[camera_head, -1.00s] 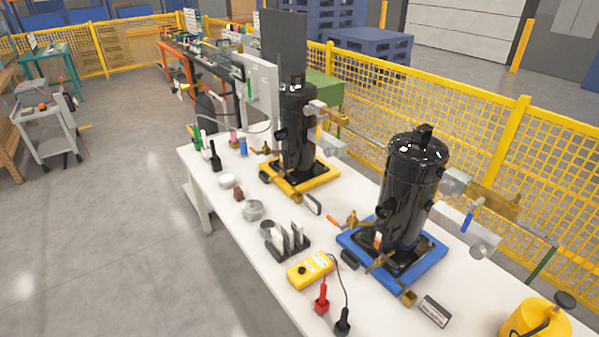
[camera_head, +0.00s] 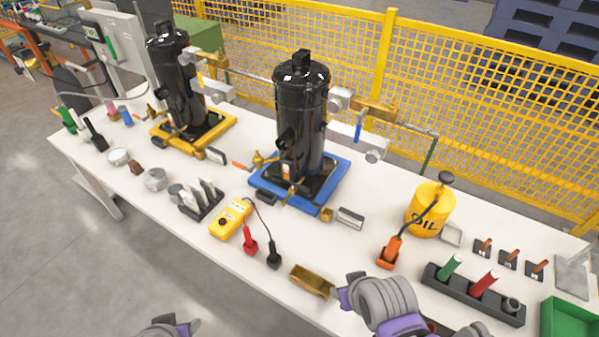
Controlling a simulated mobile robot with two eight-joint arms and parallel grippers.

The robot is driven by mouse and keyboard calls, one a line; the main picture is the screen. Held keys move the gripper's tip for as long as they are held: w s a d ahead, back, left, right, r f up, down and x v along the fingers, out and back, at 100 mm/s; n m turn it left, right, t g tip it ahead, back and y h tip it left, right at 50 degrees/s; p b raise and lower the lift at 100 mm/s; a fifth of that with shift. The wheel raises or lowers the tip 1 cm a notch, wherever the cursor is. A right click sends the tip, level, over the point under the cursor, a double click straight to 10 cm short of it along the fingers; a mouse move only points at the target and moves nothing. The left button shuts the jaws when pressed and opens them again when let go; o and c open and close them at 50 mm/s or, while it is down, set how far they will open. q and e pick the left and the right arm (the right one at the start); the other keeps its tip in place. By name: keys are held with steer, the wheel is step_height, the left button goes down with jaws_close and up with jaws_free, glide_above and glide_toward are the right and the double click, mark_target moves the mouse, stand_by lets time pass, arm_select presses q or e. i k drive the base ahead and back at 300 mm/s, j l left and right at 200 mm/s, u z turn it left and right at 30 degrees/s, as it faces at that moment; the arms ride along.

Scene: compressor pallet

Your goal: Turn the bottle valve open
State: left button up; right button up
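No gas bottle can be made out in view, and I cannot tell which fitting is the bottle valve. A brass valve with an orange handle (camera_head: 243,165) sits at the front left of the near black compressor (camera_head: 301,110). A brass fitting with a blue lever (camera_head: 358,131) is on the pipework at that compressor's right. The far black compressor (camera_head: 178,85) also has brass fittings. Grey and purple links of my arms show at the bottom edge, one at lower left and one at lower right. No gripper fingers can be seen.
The white table (camera_head: 220,268) holds a yellow meter (camera_head: 230,218), a yellow oil can (camera_head: 428,212), a brass tray (camera_head: 312,280), a dark rack (camera_head: 474,296) and a green bin (camera_head: 568,318). A yellow mesh fence (camera_head: 480,110) runs behind. Floor is clear at left.

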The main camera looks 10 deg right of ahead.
mark_target(46, 46)
steer(key=u, duration=0.35)
steer(key=k+l+u, duration=0.1)
steer(key=l, duration=0.2)
steer(key=k+l, duration=0.15)
steer(key=i+j, duration=0.8)
steer(key=j, duration=0.2)
steer(key=i+j, duration=0.8)
steer(key=j, duration=0.15)
steer(key=i+j, duration=0.8)
steer(key=j, duration=0.2)
steer(key=k+u, duration=0.05)
